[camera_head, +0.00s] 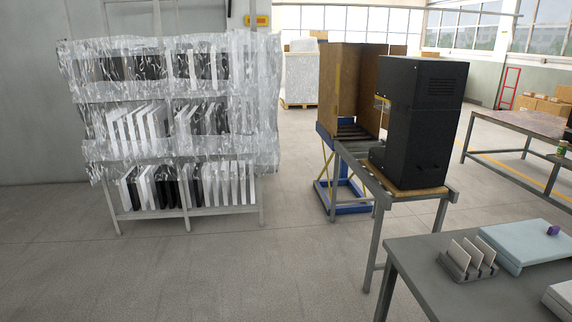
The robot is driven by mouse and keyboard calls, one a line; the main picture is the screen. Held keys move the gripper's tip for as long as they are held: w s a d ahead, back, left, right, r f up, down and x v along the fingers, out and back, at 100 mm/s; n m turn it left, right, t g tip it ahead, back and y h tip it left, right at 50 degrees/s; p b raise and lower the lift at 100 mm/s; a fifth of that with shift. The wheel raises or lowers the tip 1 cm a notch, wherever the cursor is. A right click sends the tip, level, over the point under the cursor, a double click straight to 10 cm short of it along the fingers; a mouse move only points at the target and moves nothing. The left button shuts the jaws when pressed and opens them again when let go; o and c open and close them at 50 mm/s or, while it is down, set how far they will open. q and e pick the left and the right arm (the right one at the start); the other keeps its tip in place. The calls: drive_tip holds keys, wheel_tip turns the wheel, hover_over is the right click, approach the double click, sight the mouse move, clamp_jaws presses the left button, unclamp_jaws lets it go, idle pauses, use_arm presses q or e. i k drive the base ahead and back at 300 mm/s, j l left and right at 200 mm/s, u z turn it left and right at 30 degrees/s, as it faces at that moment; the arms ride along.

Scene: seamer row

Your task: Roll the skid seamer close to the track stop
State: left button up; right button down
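The tall black machine, which looks like the skid seamer (428,125), stands upright on a wooden board (412,193) at the near end of a grey track frame (372,180). The track runs back from it toward a brown open-sided box. I cannot pick out the track stop; the machine hides part of the track. Neither of my grippers is in view.
The brown box (350,88) stands on a blue lift frame (350,208). A plastic-draped rack (175,222) of panels is at left. A grey table (415,262) with a card holder (467,262) is at front right; another table (515,122) stands behind. Floor between rack and track is clear.

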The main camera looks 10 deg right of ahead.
sight(423, 98)
drive_tip(key=i, duration=1.7)
